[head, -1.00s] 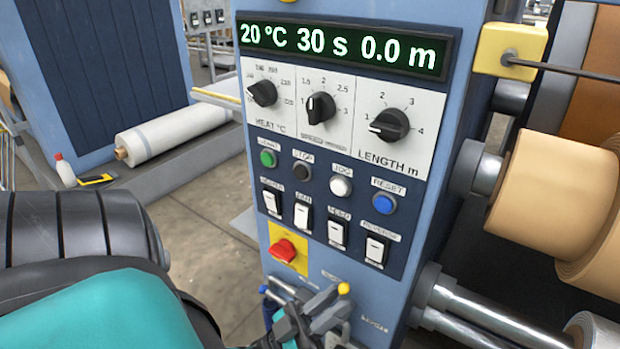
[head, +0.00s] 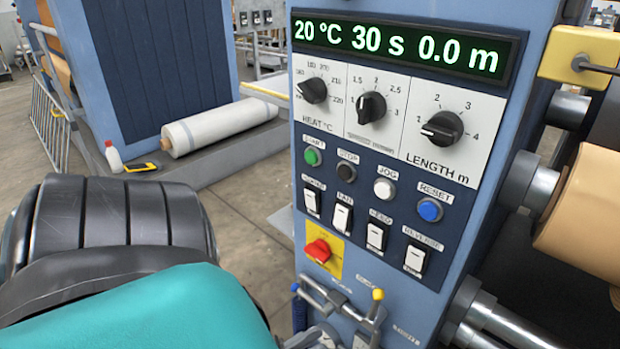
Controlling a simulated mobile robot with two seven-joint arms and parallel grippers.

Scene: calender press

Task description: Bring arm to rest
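My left arm, with a teal cover (head: 150,315) and a black ribbed section (head: 120,220), fills the lower left of the head view. It lies in front of the floor, left of the control panel. I cannot make out the fingers of my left gripper or whether they hold anything. My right arm and gripper are not in view.
The blue control panel has a lit display (head: 400,45) reading 20 °C, 30 s, 0.0 m, several knobs, buttons and switches. A red switch (head: 318,250) and levers with blue and yellow tips (head: 378,294) stick out. Rolls (head: 585,205) are at right; a wrapped roll (head: 220,127) lies behind.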

